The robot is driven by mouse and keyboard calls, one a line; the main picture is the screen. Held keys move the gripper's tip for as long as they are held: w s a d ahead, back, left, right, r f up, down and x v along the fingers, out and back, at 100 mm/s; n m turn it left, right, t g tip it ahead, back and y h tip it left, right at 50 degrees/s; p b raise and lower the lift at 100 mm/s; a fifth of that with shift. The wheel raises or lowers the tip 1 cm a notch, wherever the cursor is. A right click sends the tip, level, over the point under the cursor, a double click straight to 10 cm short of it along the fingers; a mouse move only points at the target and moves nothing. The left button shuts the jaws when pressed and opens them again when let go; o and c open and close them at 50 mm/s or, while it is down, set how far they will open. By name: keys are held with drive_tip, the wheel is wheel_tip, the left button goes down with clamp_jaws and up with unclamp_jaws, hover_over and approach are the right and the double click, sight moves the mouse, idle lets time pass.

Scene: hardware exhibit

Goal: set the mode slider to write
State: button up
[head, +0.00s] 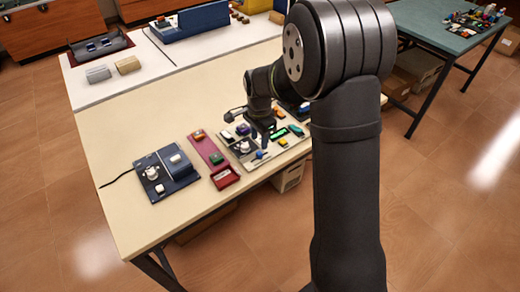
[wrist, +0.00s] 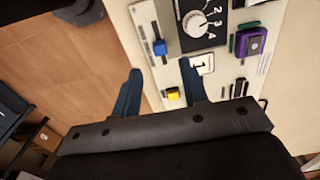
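The exhibit panel (head: 240,151) is a pale board with several controls on the table. A blue slider knob (wrist: 160,47) sits on a narrow track near the panel's left edge in the wrist view; a blue knob also shows at the panel's front in the head view (head: 261,155). I cannot read any mode label beside the track. My gripper (wrist: 160,66) is open and empty, with its two dark blue fingers apart. The knob appears in line with the gap, just beyond the fingertips. In the head view my gripper (head: 265,133) is over the panel, partly hiding it.
Close to the slider are a white dial (wrist: 203,28) with numbers, a yellow control (wrist: 172,94) and a purple block (wrist: 250,42). A red panel (head: 214,158) and a dark blue device (head: 166,174) stand to the left. The table's front left is clear.

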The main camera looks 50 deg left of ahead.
sight(259, 153)
wheel_tip(259, 153, down, 6)
drive_tip(key=shift+f, duration=0.2)
drive_tip(key=shift+c, duration=0.2)
